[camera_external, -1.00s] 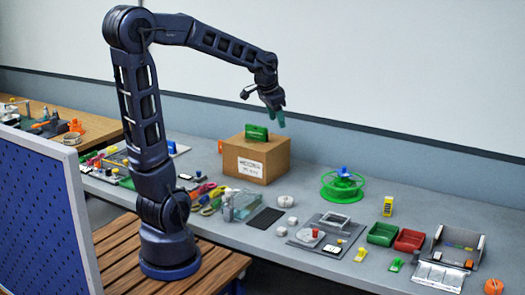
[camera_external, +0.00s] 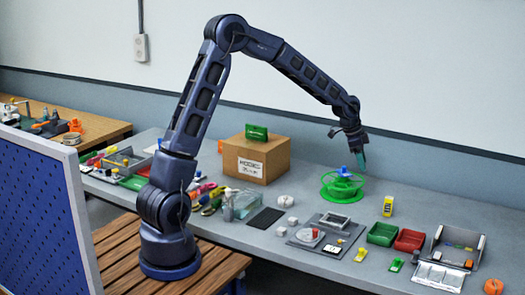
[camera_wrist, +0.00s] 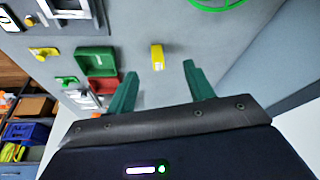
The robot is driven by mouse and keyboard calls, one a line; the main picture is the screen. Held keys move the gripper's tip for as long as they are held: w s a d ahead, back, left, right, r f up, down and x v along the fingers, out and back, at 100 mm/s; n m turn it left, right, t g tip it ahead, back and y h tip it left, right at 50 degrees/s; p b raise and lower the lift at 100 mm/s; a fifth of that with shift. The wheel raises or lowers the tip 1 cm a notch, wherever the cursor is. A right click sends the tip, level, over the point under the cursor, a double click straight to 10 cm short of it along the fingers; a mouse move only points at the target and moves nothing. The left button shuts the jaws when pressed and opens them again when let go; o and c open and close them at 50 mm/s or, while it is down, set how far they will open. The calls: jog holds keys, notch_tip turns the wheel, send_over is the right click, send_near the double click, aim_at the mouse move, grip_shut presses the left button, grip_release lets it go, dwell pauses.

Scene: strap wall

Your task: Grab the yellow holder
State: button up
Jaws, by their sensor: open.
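A yellow holder (camera_external: 388,205) stands upright on the grey bench, right of the green spool, with a pale patch on its front. In the wrist view the yellow holder (camera_wrist: 157,57) lies ahead of my fingertips, roughly in line with the space between them. My gripper (camera_external: 361,161) hangs in the air above the green spool, up and left of the holder and apart from it. In the wrist view its two green fingers (camera_wrist: 158,78) are spread with nothing between them.
The green spool (camera_external: 342,192) has a blue piece on top. Green (camera_external: 382,233) and red (camera_external: 409,240) trays sit in front of the holder. Another flat yellow piece (camera_external: 361,254) lies nearer the front edge. A cardboard box (camera_external: 256,160) stands left. Bare bench lies behind the holder.

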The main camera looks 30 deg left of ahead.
jog(key=m+h, duration=0.1)
jog(key=m, duration=0.1)
send_near(387, 198)
jog(key=x, duration=0.3)
jog(key=shift+g, duration=0.4)
jog(key=x, duration=0.5)
jog(key=shift+w, duration=0.3)
jog(key=shift+a+x, duration=0.15)
jog(key=shift+x, duration=1.15)
jog(key=shift+a+x, duration=0.1)
jog(key=shift+x, duration=1.25)
jog(key=shift+c, duration=0.4)
jog(key=c, duration=1)
